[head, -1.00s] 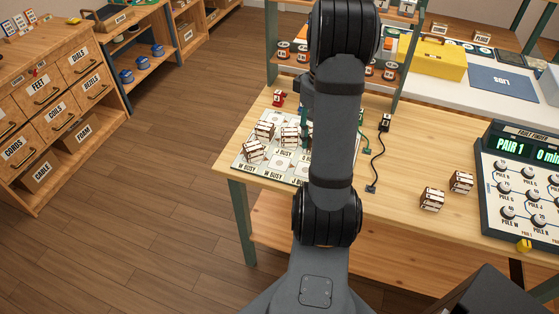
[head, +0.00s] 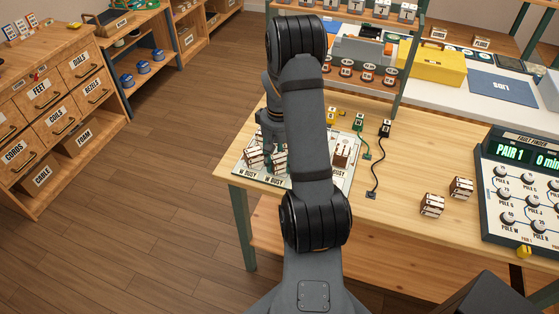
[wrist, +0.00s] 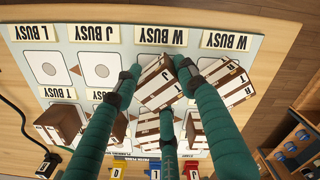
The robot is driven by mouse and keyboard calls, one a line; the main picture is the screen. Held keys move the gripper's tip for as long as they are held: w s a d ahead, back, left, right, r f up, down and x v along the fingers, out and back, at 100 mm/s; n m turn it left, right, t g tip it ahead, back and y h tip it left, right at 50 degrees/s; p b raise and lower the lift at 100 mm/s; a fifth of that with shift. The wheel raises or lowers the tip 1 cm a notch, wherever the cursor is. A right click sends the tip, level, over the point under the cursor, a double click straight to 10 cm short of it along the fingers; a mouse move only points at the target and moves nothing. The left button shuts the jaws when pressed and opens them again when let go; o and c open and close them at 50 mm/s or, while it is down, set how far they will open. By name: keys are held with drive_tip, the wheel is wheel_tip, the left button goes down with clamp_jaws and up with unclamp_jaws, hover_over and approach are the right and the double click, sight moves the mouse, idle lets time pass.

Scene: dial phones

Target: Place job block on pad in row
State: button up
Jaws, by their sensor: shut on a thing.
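My gripper (wrist: 157,70) has dark teal fingers closed around a brown-and-white striped block (wrist: 157,88), with one finger on each side in the wrist view. The held block is above the pale board (wrist: 82,92), near a W BUSY pad; contact with the pad cannot be told. Another striped block (wrist: 231,82) stands just right of the right finger. More striped blocks stand in the row below, one of them at the left (wrist: 60,122). The pads under the L BUSY (wrist: 48,67) and J BUSY (wrist: 100,71) labels are bare. In the head view my arm hides much of the board.
Two striped blocks (head: 432,204) (head: 461,187) stand on the open tabletop near the fault finder panel (head: 522,185). A black cord (head: 377,165) lies right of the board. Small coloured pieces (wrist: 120,167) sit along the board's lower side in the wrist view.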

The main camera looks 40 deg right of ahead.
sight(280, 158)
drive_tip(key=shift+f, duration=0.15)
drive_tip(key=o, duration=1.2)
wheel_tip(280, 158, up, 12)
drive_tip(key=shift+r+p, duration=0.2)
drive_tip(key=shift+p, duration=0.35)
